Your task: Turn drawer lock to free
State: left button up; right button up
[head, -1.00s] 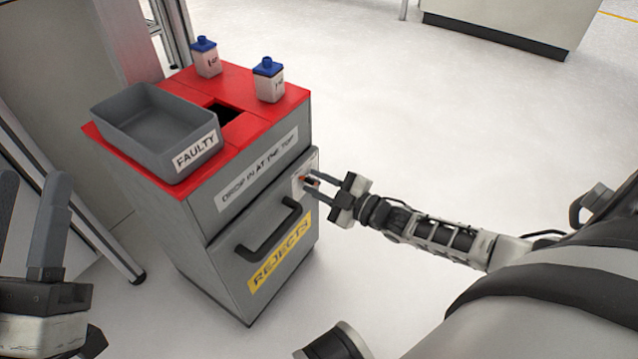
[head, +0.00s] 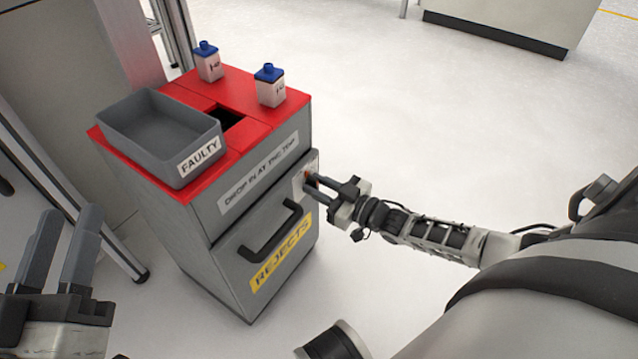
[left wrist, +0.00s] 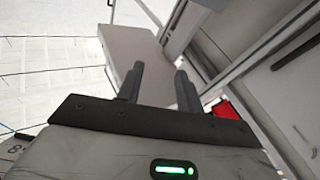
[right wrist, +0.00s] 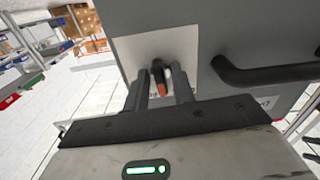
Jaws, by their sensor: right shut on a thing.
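The drawer lock (right wrist: 158,78) is a small dark knob with an orange-red end, on a pale plate (right wrist: 133,55) at the upper right of the grey drawer front (head: 232,262). In the right wrist view it sits between the fingers of my right gripper (right wrist: 162,88), which is shut on it. The head view shows my right gripper (head: 318,186) at the plate, with the lock largely hidden behind the fingers. The drawer is closed. My left gripper (head: 62,248) is open and empty at the lower left; its parted fingers show in the left wrist view (left wrist: 158,85).
The drawer's black handle (head: 270,240) is left of the lock, above a yellow REJECTS label (head: 280,255). On the cabinet's red top stand a grey FAULTY tray (head: 200,160) and two blue-capped bottles (head: 209,62) (head: 270,88). The floor right of the cabinet is clear.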

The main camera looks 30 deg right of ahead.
jog(key=m, duration=0.5)
jog(key=shift+m, duration=0.3)
pick_arm(q)
jog(key=shift+s+d+f+n+g, duration=0.1)
jog(key=shift+f+n+g, duration=0.05)
jog(key=shift+f+n, duration=0.15)
jog(key=shift+s+d+f+n+g, duration=0.1)
jog(key=shift+f+n+g, duration=0.1)
jog(key=shift+f, duration=0.2)
pick_arm(e)
jog(key=shift+m, duration=2.1)
jog(key=o, duration=0.7)
pick_arm(q)
jog(key=shift+r, duration=0.1)
pick_arm(e)
jog(key=shift+s, duration=0.1)
